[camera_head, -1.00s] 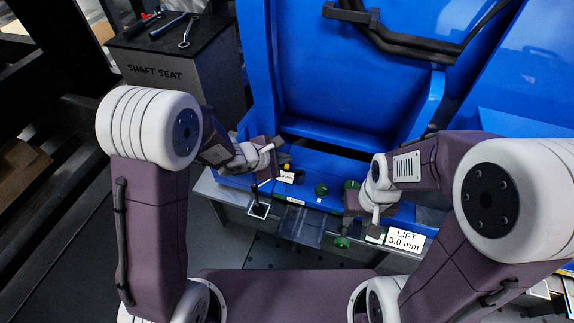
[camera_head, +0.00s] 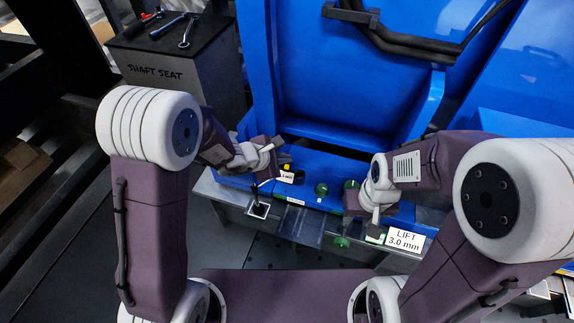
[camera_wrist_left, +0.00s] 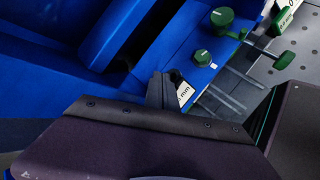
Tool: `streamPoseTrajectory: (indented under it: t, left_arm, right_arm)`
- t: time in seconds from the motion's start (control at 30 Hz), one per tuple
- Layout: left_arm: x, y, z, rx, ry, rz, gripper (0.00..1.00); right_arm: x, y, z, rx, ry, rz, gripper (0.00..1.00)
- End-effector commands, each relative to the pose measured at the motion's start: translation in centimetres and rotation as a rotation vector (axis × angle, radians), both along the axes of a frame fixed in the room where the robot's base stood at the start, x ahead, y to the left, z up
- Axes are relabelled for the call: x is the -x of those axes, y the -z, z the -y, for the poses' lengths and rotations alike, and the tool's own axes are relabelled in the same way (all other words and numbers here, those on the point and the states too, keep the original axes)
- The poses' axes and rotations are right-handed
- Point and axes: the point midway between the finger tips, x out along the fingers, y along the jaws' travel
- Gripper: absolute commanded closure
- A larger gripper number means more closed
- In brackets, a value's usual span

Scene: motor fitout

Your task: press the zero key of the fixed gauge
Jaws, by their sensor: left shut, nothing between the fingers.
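The fixed gauge (camera_head: 289,177) is a small unit with a pale readout and a yellow part on top, on the blue ledge in the head view. In the left wrist view only part of its readout (camera_wrist_left: 184,93), with "mm" on it, shows beside my fingers. My left gripper (camera_wrist_left: 165,88) is shut and empty, its dark fingertips close in front of the gauge. In the head view my left gripper (camera_head: 277,168) is just left of the gauge. Contact cannot be told. The zero key cannot be made out. My right gripper (camera_head: 372,215) is over the ledge's right part; its fingers are unclear.
Green knobs (camera_head: 321,189) stand on the blue ledge right of the gauge. A "LIFT 3.0 mm" card (camera_head: 405,240) is at the right. A black post on a white-edged square (camera_head: 258,209) stands at the front left. The blue housing (camera_head: 340,80) rises behind.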

Motion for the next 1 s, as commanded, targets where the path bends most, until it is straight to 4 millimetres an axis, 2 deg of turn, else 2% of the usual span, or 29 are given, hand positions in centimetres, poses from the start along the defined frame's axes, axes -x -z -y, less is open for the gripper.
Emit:
streamPoseTrajectory:
  t: [0.37, 1.0]
  left_arm:
    - [0.0, 1.0, 0.0, 0.0, -0.001, 0.001, 1.0]
    - [0.0, 1.1, 0.0, 0.0, 0.0, 0.0, 1.0]
  right_arm:
    - [0.0, 1.5, 0.0, 0.0, 0.0, 0.0, 0.64]
    - [0.0, 1.7, 0.0, 0.0, 0.0, 0.0, 0.64]
